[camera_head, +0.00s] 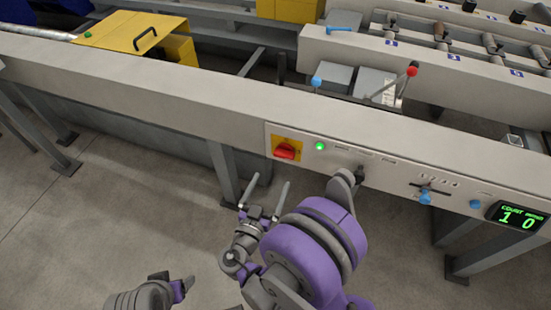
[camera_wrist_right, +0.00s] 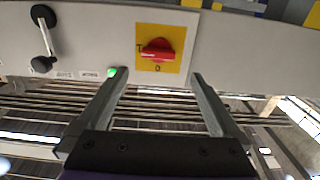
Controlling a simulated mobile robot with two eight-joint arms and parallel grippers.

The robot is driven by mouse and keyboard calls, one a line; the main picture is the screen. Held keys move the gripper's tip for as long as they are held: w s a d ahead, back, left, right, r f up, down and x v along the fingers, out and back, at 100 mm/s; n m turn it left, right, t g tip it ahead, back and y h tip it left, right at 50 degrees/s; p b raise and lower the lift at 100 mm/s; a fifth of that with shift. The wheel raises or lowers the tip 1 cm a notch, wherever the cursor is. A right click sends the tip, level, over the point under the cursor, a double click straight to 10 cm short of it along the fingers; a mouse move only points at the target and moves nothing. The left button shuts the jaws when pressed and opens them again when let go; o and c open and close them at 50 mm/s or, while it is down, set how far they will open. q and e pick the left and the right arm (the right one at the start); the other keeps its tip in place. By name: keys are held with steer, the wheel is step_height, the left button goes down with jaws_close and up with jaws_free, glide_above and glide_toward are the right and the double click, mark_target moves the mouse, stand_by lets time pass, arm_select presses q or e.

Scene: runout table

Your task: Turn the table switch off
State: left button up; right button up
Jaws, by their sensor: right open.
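The table switch is a red rotary knob (camera_head: 285,151) on a yellow square plate on the front face of the long beige table beam. In the right wrist view the red knob (camera_wrist_right: 158,50) lies roughly horizontal, with a "0" marked below it. My right gripper (camera_head: 264,192) is in front of and below the switch, its fingers apart and nothing between them. In the wrist view the open right gripper (camera_wrist_right: 158,76) has its fingertips either side of and below the yellow plate, with no visible contact.
A lit green lamp (camera_head: 320,146) sits right of the switch. Farther right are a black crank knob (camera_head: 360,174), a blue knob (camera_head: 425,198) and a display (camera_head: 517,216). A red-tipped lever (camera_head: 411,72) rises behind the beam. The floor at left is clear.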

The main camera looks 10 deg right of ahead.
mark_target(283, 158)
steer(key=x, duration=1)
steer(key=shift+d, duration=0.25)
steer(key=c, duration=1.2)
